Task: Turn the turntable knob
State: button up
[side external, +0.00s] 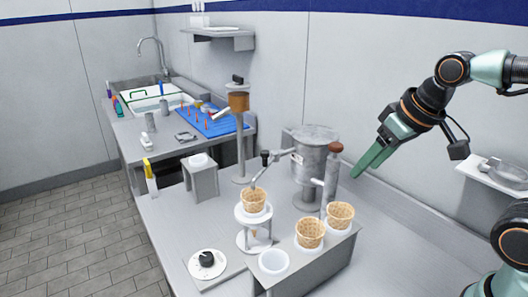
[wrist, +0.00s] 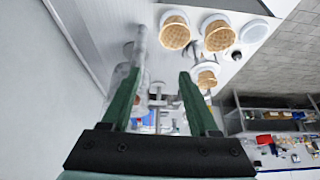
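The turntable knob (side external: 207,258) is a black knob on a round white dial, set on a flat plate at the near left of the counter in the side external view. A small dark shape near the counter edge in the wrist view looks like the same knob (wrist: 236,56). My gripper (side external: 357,174) is raised at the right, above the counter and far from the knob. In the wrist view, its two green fingers (wrist: 158,75) are spread apart with nothing held between them. A white round stand (side external: 254,214) with a waffle cone (side external: 253,200) stands between my gripper and the knob.
A metal pot (side external: 314,155) and a post with a brown knob (side external: 334,160) stand near my gripper. A tall dispenser (side external: 239,130) stands farther back.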

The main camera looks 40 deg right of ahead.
jog(key=w+a+r+m+g, duration=0.2)
jog(key=w+a+m, duration=0.1)
jog(key=w+a, duration=0.3)
jog(key=m+g, duration=0.3)
jog(key=m, duration=0.6)
send_over(206, 256)
notch_tip(206, 256, down, 13)
notch_tip(206, 256, down, 12)
jog(key=shift+r, duration=0.15)
grip_shut()
